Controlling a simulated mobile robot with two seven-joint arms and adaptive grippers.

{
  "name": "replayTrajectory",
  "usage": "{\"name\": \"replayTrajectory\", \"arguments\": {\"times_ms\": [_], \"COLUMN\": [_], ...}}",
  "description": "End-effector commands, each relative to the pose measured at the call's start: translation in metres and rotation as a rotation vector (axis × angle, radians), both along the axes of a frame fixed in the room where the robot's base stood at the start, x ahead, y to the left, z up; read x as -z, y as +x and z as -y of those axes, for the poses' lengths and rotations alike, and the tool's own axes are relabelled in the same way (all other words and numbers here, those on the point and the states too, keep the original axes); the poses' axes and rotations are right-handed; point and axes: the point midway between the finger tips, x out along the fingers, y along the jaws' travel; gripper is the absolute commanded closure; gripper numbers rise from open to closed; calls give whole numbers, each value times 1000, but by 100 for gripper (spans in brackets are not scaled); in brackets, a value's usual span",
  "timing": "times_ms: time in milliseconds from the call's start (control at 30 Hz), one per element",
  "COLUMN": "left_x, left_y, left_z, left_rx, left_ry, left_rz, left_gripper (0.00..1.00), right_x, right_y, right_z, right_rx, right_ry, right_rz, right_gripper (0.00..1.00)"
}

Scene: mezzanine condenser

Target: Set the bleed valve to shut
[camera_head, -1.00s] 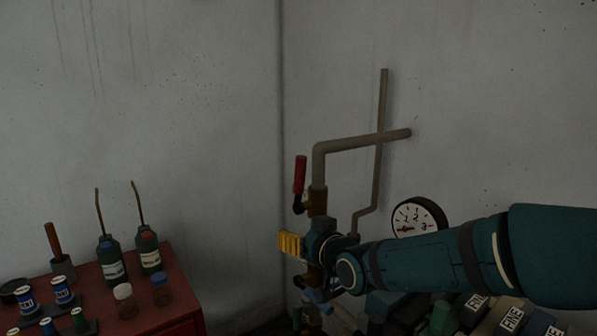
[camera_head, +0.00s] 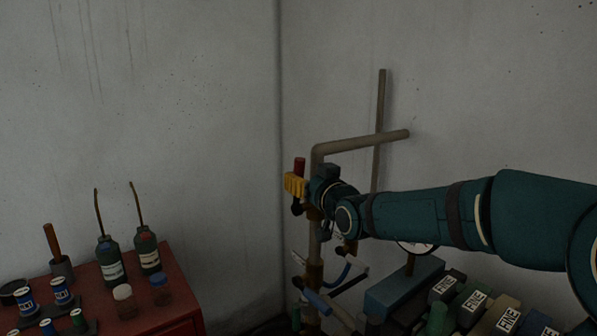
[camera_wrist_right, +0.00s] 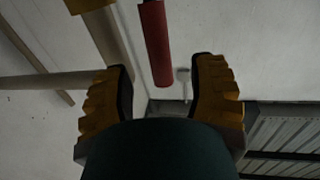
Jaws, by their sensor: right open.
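A red-handled valve lever (camera_head: 300,162) stands upright beside the vertical pipe in the corner; no label shows which valve is the bleed valve. My right gripper (camera_head: 295,186), with yellow fingers, is in front of the lower part of the red handle and hides it. In the right wrist view the gripper (camera_wrist_right: 162,82) is open, and the red handle (camera_wrist_right: 154,45) shows beyond and between its fingers, apparently not gripped. Lower on the pipe are a blue lever (camera_head: 317,302) and a green-ended one (camera_head: 296,318). My left gripper is not in view.
A pressure gauge (camera_head: 416,247) is mostly hidden by my right arm. Boxes labelled FINE (camera_head: 475,301) stand at lower right. A red cabinet (camera_head: 185,290) with bottles and cans is at lower left.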

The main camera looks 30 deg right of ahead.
Motion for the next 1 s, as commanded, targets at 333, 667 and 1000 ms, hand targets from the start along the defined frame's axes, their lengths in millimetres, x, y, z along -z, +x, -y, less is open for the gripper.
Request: {"name": "replayTrajectory", "arguments": {"times_ms": [333, 667, 1000], "left_x": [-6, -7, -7], "left_y": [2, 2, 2], "left_z": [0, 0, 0], "left_rx": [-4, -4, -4], "left_ry": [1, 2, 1], "left_rz": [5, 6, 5], "left_gripper": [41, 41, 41], "right_x": [0, 0, 0], "right_y": [42, 46, 46], "right_z": [5, 6, 6], "right_rx": [1, 1, 1], "right_ry": [0, 0, 0], "right_rz": [-1, 0, 0], "right_gripper": [43, 43, 100]}}
